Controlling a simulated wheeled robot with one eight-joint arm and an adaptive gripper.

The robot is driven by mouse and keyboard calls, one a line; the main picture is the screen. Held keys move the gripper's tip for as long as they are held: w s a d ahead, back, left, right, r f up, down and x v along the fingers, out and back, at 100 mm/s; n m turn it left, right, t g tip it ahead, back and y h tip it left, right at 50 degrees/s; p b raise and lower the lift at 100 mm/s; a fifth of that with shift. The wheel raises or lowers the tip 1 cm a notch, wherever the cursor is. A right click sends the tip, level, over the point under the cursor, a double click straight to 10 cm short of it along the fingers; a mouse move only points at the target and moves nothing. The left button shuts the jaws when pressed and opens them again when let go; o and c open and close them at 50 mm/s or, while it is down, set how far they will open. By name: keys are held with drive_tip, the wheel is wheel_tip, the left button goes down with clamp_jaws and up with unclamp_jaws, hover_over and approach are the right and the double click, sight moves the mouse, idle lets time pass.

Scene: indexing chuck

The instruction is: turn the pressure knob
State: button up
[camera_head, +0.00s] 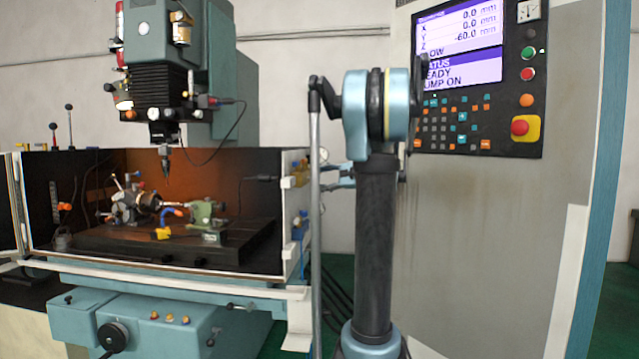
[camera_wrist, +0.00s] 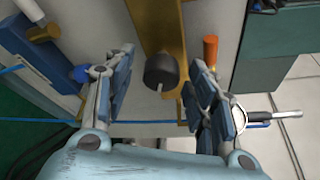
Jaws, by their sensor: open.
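A dark round knob (camera_wrist: 161,70) with a pale pointer shows in the wrist view, mounted on a brass-coloured strip (camera_wrist: 150,22). I take it to be the pressure knob. My gripper (camera_wrist: 163,56) is open, with one finger to the left of the knob and one to the right. There is a visible gap on each side, and neither finger appears to touch it. How far the fingertips are from the knob in depth I cannot tell. In the head view my arm stands in front, and I cannot make out the gripper or the knob clearly.
An orange handle (camera_wrist: 210,50) stands close beside the right finger. A blue fitting (camera_wrist: 80,73) and a thin blue line are near the left finger. In the head view the machine's open tank (camera_head: 60,215) is at left and a control panel (camera_head: 478,80) at right.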

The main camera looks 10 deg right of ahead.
drive_tip(key=v, duration=1.1)
drive_tip(key=shift+s+d, duration=0.15)
drive_tip(key=shift+d, duration=0.05)
drive_tip(key=shift+d, duration=0.1)
